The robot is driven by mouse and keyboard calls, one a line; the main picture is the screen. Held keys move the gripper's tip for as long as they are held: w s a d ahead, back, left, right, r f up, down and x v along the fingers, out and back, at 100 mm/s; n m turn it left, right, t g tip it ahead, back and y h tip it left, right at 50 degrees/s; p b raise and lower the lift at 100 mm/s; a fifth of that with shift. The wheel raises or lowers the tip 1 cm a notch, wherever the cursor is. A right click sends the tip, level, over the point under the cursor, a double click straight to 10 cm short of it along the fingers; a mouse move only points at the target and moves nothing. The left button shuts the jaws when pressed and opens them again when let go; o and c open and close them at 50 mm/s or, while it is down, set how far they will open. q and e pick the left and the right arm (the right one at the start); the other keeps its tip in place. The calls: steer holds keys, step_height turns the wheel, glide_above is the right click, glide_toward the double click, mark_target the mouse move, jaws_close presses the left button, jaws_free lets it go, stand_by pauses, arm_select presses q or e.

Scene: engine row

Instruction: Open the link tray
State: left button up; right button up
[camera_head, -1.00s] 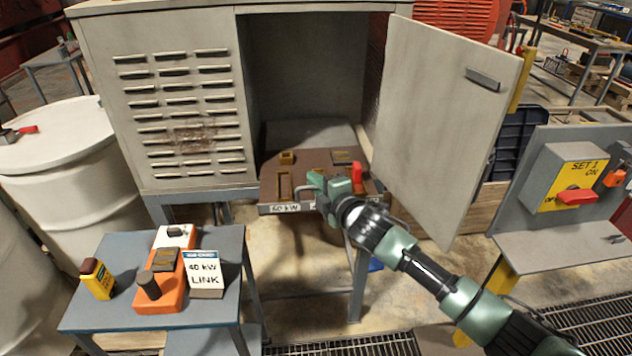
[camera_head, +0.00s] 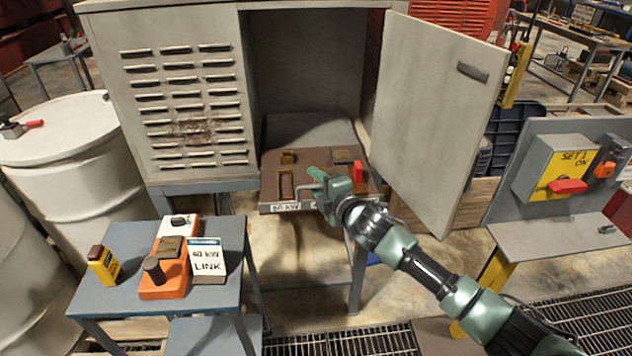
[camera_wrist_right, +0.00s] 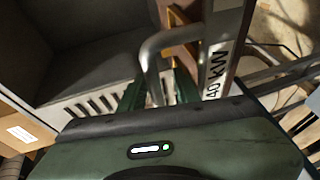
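The link tray (camera_head: 272,183) is a brown tray low in the open grey cabinet, and it projects past the cabinet's front. Its front edge carries a "60 kW" label (camera_head: 286,207); a "40 kW" label (camera_wrist_right: 213,72) shows in the right wrist view. Small brass-coloured fittings and a red piece (camera_head: 358,172) sit on it. My right gripper (camera_head: 318,185) is at the tray's front. In the right wrist view its green fingers (camera_wrist_right: 158,92) are around the grey tray handle (camera_wrist_right: 150,58) and appear shut on it; the contact is partly hidden. My left gripper is not in view.
The cabinet door (camera_head: 430,110) stands open to the right. A small table (camera_head: 110,290) at front left holds an orange device (camera_head: 165,278), a yellow item (camera_head: 103,265) and a "40 kW LINK" card (camera_head: 207,258). A switch panel (camera_head: 510,190) is at right, a white drum (camera_head: 60,130) at left.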

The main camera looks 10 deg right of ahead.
steer(key=shift+s+d+r, duration=0.1)
steer(key=shift+s+d, duration=0.1)
steer(key=shift+s, duration=0.3)
steer(key=b+v, duration=0.2)
steer(key=v, duration=0.4)
steer(key=shift+s, duration=0.35)
steer(key=shift+d+r, duration=0.1)
